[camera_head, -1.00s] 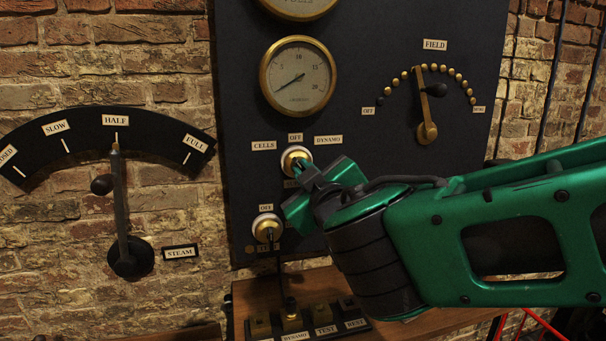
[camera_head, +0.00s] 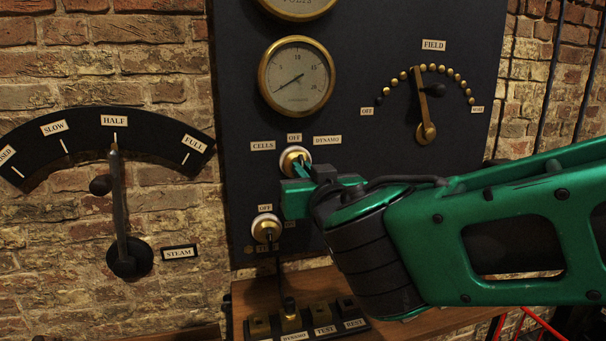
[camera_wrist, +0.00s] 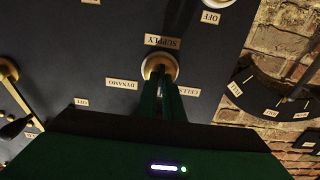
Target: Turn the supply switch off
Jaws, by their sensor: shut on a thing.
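The supply switch (camera_head: 291,157) is a round brass and white rotary switch on the dark panel, with CELLS at its left, OFF above and DYNAMO at its right. It also shows in the wrist view (camera_wrist: 160,62), upside down, beside its SUPPLY label. My green gripper (camera_head: 304,172) is at the front of the switch, its fingers (camera_wrist: 160,86) shut on the handle. The fingers hide most of the handle, so I cannot tell exactly which label it points to.
A second switch (camera_head: 266,228) with an OFF label sits just below left. A gauge (camera_head: 298,77) is above, the field lever (camera_head: 425,110) to the right, and the steam lever (camera_head: 119,205) on the brick wall at left. A shelf (camera_head: 395,327) with several labelled keys lies below.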

